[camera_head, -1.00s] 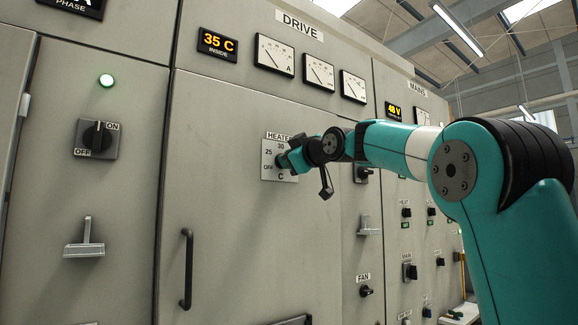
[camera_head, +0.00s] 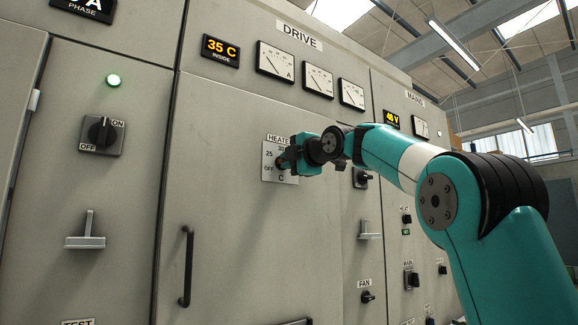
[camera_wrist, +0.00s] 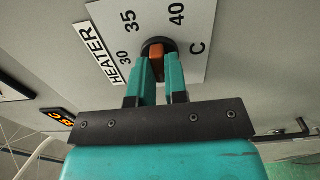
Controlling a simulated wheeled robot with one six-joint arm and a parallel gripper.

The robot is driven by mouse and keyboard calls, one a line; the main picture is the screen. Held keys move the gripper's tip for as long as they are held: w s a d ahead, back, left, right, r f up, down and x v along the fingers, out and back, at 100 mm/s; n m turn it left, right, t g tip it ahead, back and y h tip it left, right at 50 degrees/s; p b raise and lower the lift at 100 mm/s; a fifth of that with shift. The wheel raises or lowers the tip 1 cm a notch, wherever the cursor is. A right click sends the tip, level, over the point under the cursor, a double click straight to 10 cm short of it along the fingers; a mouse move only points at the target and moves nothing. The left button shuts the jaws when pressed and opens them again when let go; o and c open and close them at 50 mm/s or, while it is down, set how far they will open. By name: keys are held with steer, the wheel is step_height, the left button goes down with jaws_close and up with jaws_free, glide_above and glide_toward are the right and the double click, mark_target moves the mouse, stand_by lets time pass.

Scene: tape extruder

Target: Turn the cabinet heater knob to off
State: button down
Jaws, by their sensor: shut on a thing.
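The heater knob (camera_wrist: 157,48) has a dark round base and an orange-brown grip bar. It sits on a pale dial plate (camera_wrist: 190,65) marked HEATER, with 30, 35, 40 and C readable in the wrist view. My gripper (camera_wrist: 158,72) has its two teal fingers closed on either side of the bar.
The DRIVE cabinet door has a black vertical handle (camera_head: 187,266) below left of the dial. A FAN knob (camera_head: 367,297) and another dark knob (camera_head: 361,179) lie to the right. An ON/OFF switch (camera_head: 101,134) is on the left panel. The inside display (camera_head: 220,50) reads 35 C.

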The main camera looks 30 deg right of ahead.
steer(key=n+b, duration=0.1)
steer(key=n, duration=0.4)
steer(key=shift+f, duration=0.1)
steer(key=shift+n+b, duration=0.3)
stand_by(0.4)
steer(key=c, duration=1.1)
jaws_free()
steer(key=shift+c, duration=0.2)
steer(key=s+b, duration=0.2)
steer(key=s, duration=1.5)
steer(key=shift+s+d, duration=0.2)
steer(key=shift+d, duration=0.15)
